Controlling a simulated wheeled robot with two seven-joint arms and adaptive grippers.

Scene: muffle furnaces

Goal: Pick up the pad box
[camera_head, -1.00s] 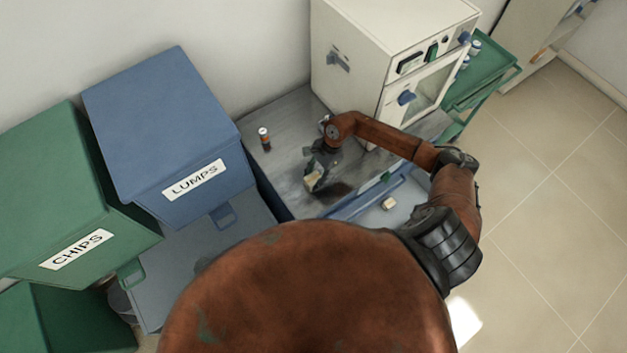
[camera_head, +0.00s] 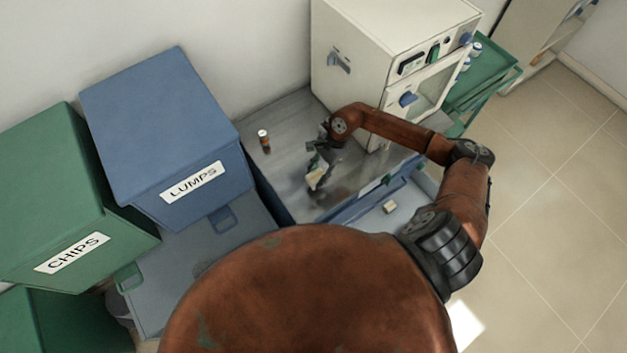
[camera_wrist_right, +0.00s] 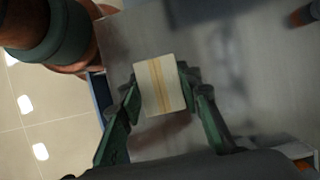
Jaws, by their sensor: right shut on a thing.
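The pad box, a small cream box with yellow-tan stripes, shows in the right wrist view (camera_wrist_right: 160,86) and in the head view (camera_head: 316,179). My right gripper (camera_wrist_right: 162,90) is shut on it, with a green-and-black finger at each side of the box. In the head view my right gripper (camera_head: 315,172) holds the box over the grey metal worktop (camera_head: 290,120). How far the box is above the worktop is hard to tell. My left gripper is not in view.
A cream furnace (camera_head: 370,50) stands behind my right arm. A small orange-and-dark cylinder (camera_head: 264,140) stands on the worktop. Another small cream box (camera_head: 390,207) lies at its front, in a light blue area. Blue LUMPS (camera_head: 165,140) and green CHIPS (camera_head: 60,195) bins stand left.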

